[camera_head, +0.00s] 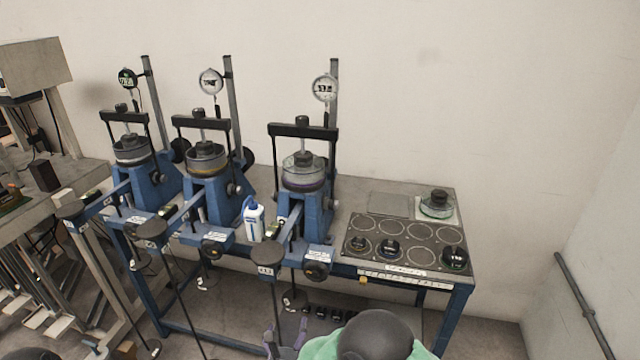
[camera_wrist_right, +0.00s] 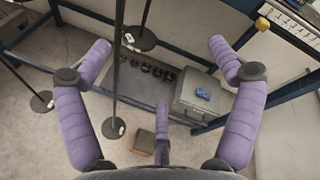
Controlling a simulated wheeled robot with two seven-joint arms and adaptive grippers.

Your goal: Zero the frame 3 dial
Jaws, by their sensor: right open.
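Three blue lever frames stand in a row on the bench in the head view, each with a dial on a post above it. The rightmost frame (camera_head: 304,205) has a round pale dial (camera_head: 325,88) at its top. The middle dial (camera_head: 210,81) is also round and pale, and the left dial (camera_head: 127,78) is dark with a green display. The frame number labels are too small to read. My right gripper (camera_head: 287,338), with purple fingers, is low in front of the bench, away from the dials. It is open and empty in the right wrist view (camera_wrist_right: 160,78). My left gripper is out of view.
A white-and-blue bottle (camera_head: 253,219) stands between the middle and right frames. A dark tray (camera_head: 405,244) with round recesses lies at the bench's right. Hanging rods with disc weights (camera_wrist_right: 139,38) and a grey box (camera_wrist_right: 203,98) are below the bench.

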